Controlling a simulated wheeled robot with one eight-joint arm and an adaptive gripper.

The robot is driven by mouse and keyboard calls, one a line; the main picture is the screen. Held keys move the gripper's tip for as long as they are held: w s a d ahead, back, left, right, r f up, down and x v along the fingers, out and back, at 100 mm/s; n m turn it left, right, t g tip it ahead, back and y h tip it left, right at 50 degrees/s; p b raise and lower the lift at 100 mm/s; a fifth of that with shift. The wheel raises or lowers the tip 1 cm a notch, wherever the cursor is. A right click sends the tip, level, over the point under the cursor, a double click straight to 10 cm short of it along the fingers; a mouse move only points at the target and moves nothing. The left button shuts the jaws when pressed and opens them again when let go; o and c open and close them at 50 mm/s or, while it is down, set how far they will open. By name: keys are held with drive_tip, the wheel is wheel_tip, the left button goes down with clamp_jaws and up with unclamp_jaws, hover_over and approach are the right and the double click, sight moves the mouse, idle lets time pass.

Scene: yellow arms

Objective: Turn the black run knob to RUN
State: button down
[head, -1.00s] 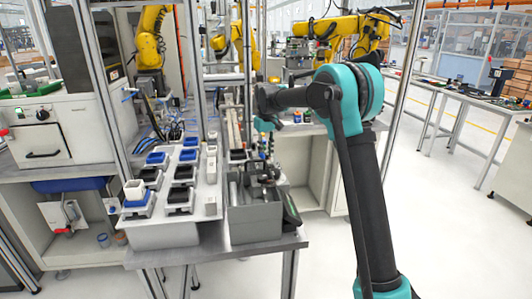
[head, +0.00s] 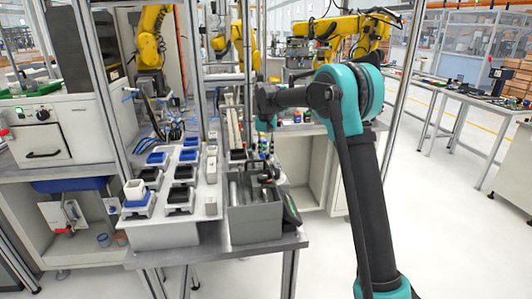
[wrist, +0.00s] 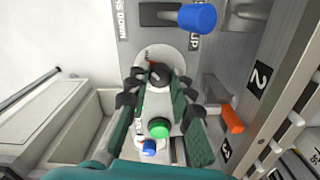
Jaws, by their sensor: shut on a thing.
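In the wrist view the black run knob (wrist: 158,75) sits on a round pale plate (wrist: 162,62) on a grey panel. My gripper (wrist: 158,83) is closed in on it, with a black fingertip on each side of the knob. The fingertips hide part of the knob and its plate, and I cannot read which marking it points to. In the head view my gripper (head: 264,122) is beyond my forearm, near the back of the cell; the knob is not discernible there.
A green button (wrist: 158,128) and a blue button (wrist: 149,146) lie between my fingers. In the head view a grey bin (head: 255,220) and a tray of blocks (head: 165,236) stand on the bench.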

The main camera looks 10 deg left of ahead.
sight(266, 154)
idle(0.3)
drive_tip(key=c, duration=1.3)
unclamp_jaws()
drive_tip(key=shift+r, duration=0.1)
wheel_tip(266, 154, up, 12)
drive_tip(key=shift+f, duration=0.1)
drive_tip(key=s+d+f+t, duration=0.1)
drive_tip(key=s+d+f, duration=0.15)
drive_tip(key=d, duration=0.25)
drive_tip(key=s+d+f, duration=0.2)
drive_tip(key=s+d, duration=0.1)
drive_tip(key=d, duration=0.3)
drive_tip(key=s+d+f+t, duration=0.1)
drive_tip(key=s+d+f, duration=0.5)
drive_tip(key=s, duration=0.4)
drive_tip(key=s+d+f+t, duration=0.1)
drive_tip(key=s+d+f, duration=0.5)
drive_tip(key=s, duration=0.5)
drive_tip(key=s+d+f+t, duration=0.1)
drive_tip(key=s+d+f, duration=0.5)
drive_tip(key=s, duration=0.5)
drive_tip(key=shift+s+d+f+m, duration=0.1)
drive_tip(key=shift+s+f+m, duration=0.1)
drive_tip(key=shift+f, duration=0.45)
drive_tip(key=shift+s+d+f+m, duration=0.1)
drive_tip(key=shift+f+m, duration=0.1)
drive_tip(key=shift+f, duration=0.45)
